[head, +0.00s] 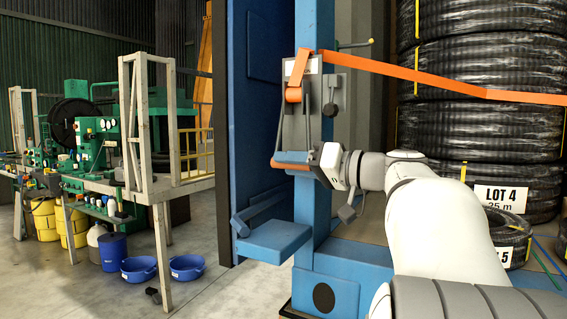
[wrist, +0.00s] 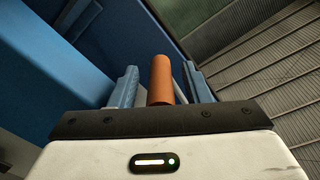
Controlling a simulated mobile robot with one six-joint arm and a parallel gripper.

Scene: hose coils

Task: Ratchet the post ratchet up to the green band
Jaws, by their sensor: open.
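The post ratchet (head: 295,85) is mounted on the blue post (head: 309,205), with an orange strap (head: 430,75) running from it to the right. Its lever hangs down and ends in an orange handle (head: 291,157), roughly level. My gripper (head: 290,165) is at the handle, reaching in from the right. In the wrist view the orange handle (wrist: 161,80) stands between the two blue fingers of my gripper (wrist: 159,88). The fingers are open, with a gap visible on each side. I cannot make out a green band in either view.
A stack of black hose coils (head: 490,95) stands at right, with a LOT 4 label (head: 501,197). A blue bracket (head: 272,240) juts out below the handle. Green machinery (head: 95,140) and blue tubs (head: 187,267) are at left. Floor between is open.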

